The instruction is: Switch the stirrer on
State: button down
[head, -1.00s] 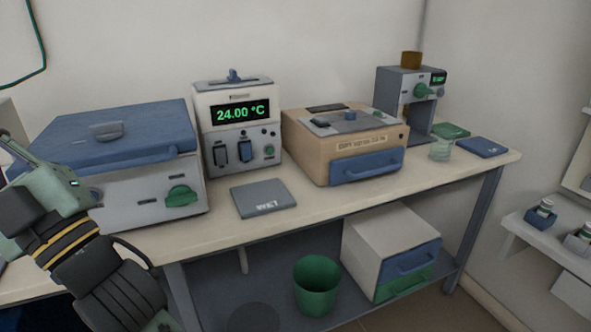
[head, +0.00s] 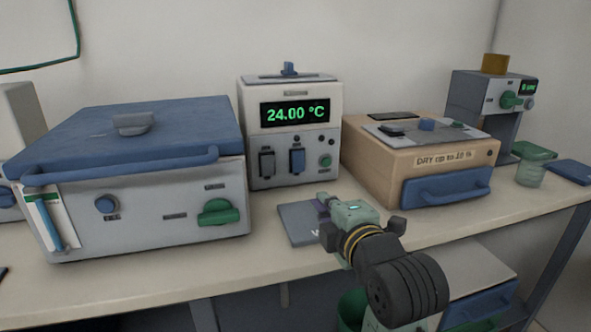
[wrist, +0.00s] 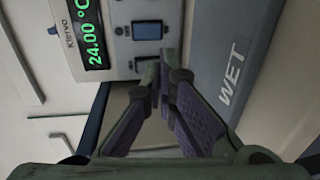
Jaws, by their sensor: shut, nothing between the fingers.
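The white control box (head: 265,90) with a green 24.00 °C display stands mid-bench. Its front carries a grey left rocker switch (head: 267,163) and a blue right rocker switch (head: 297,161). Their labels are too small to read, so I cannot tell which belongs to the stirrer. My gripper (head: 321,205) is in front of and below the box, over the grey WET pad. In the wrist view my gripper (wrist: 155,78) is shut and empty, its tips pointing at the switch panel. The blue switch (wrist: 147,32) shows clear of the tips; the other switch is partly hidden behind them.
The WET pad (head: 295,228) lies in front of the box. A large blue-lidded unit (head: 150,190) with a green knob stands left. A tan box (head: 370,170) with a blue handle stands right. The bench front edge is mostly clear.

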aim_at(299, 173)
jog(key=shift+w, duration=0.4)
jog(key=shift+s, duration=0.1)
jog(key=p, duration=0.1)
jog(key=w+p, duration=0.1)
jog(key=shift+a+r+p, duration=0.1)
jog(key=shift+r+p, duration=0.1)
jog(key=shift+p, duration=0.1)
jog(key=p, duration=0.2)
jog(key=w+p, duration=0.1)
jog(key=p, duration=0.1)
jog(key=shift+w+a, duration=0.15)
jog(key=shift+a, duration=0.1)
jog(key=x, duration=0.4)
jog(key=p+x, duration=0.1)
jog(key=x, duration=0.2)
jog(key=p+x, duration=0.1)
jog(key=x, duration=0.3)
jog(key=shift+w+a+f, duration=0.1)
jog(key=shift+w+f, duration=0.15)
jog(key=shift+f, duration=0.2)
